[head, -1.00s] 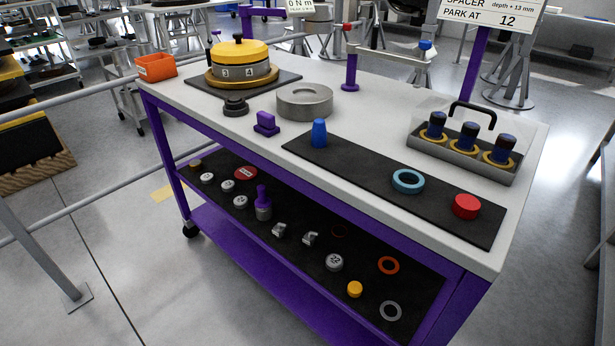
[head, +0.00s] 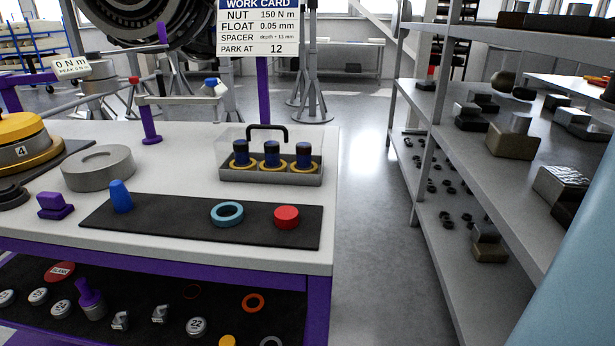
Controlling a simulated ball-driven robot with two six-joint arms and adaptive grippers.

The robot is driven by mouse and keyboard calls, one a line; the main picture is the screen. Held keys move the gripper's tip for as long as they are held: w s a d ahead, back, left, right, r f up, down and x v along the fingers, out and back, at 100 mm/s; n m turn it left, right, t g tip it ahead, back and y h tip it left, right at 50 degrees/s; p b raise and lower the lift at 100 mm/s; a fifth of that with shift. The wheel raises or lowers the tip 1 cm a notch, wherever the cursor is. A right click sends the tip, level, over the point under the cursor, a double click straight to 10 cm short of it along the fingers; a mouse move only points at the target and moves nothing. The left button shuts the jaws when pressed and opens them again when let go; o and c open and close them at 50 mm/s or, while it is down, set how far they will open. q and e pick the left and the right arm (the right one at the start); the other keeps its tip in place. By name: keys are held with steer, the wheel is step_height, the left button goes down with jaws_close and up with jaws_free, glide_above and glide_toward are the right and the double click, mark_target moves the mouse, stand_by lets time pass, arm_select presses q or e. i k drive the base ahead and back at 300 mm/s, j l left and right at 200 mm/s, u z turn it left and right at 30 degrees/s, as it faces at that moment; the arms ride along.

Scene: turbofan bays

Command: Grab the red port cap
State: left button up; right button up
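The red port cap (head: 286,217) is a short red cylinder. It stands on the right part of the black mat (head: 180,233) on the white bench top, near the bench's right end. A light blue ring (head: 227,213) lies to its left on the same mat, and a blue tapered plug (head: 120,197) stands at the mat's left end. Neither of my grippers shows in the head view, and nothing touches the red cap.
Behind the cap is a tray (head: 270,177) with a black handle and several dark blue-topped parts. A grey disc (head: 98,168) is at left. A lower shelf holds small parts. Grey shelving (head: 437,200) stands right; open floor (head: 365,250) lies between.

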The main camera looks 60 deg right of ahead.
mark_target(286, 217)
steer(key=z, duration=1.5)
